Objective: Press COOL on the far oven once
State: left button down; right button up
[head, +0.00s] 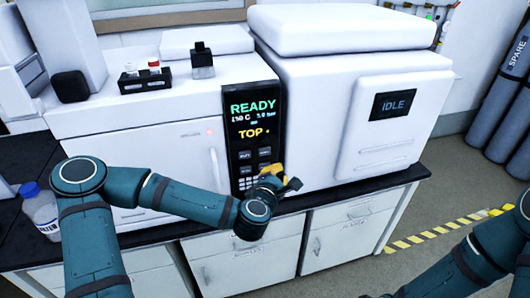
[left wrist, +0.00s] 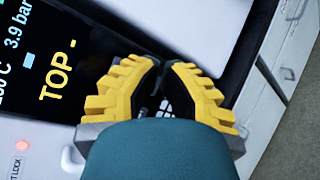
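A black control panel (head: 253,125) reading READY and TOP is on the white instrument front; it also shows in the left wrist view (left wrist: 45,60). Below the text are small buttons (head: 254,160), whose labels are too small to read, so I cannot tell which is COOL. My left gripper (left wrist: 165,64), with yellow ridged fingers, is at the lower part of this panel; its fingertips are nearly together with nothing seen held. It also shows in the head view (head: 275,180) and hides part of the keypad. Whether it touches a button is unclear. My right gripper is out of view.
A white unit with an IDLE display (head: 394,105) stands right of the panel. A white door (head: 175,160) with a handle is at left. A blue-capped bottle (head: 42,212) is at far left.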

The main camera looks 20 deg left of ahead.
pick_arm(q)
jog(key=shift+w+a, duration=0.75)
jog(key=shift+w, duration=0.35)
jog(key=shift+w+a, duration=0.7)
jog(key=shift+w, duration=0.35)
jog(key=shift+w+a, duration=0.1)
jog(key=shift+w+a, duration=0.15)
jog(key=shift+w, duration=0.1)
jog(key=shift+w+a, duration=0.25)
jog(key=shift+w, duration=0.15)
dwell(0.9)
jog(key=shift+s, duration=0.1)
jog(key=shift+s+d, duration=0.5)
jog(key=shift+s, duration=0.15)
jog(key=s+d, duration=0.2)
jog(key=s, duration=0.2)
jog(key=shift+s+d, duration=0.1)
jog(key=shift+d, duration=0.3)
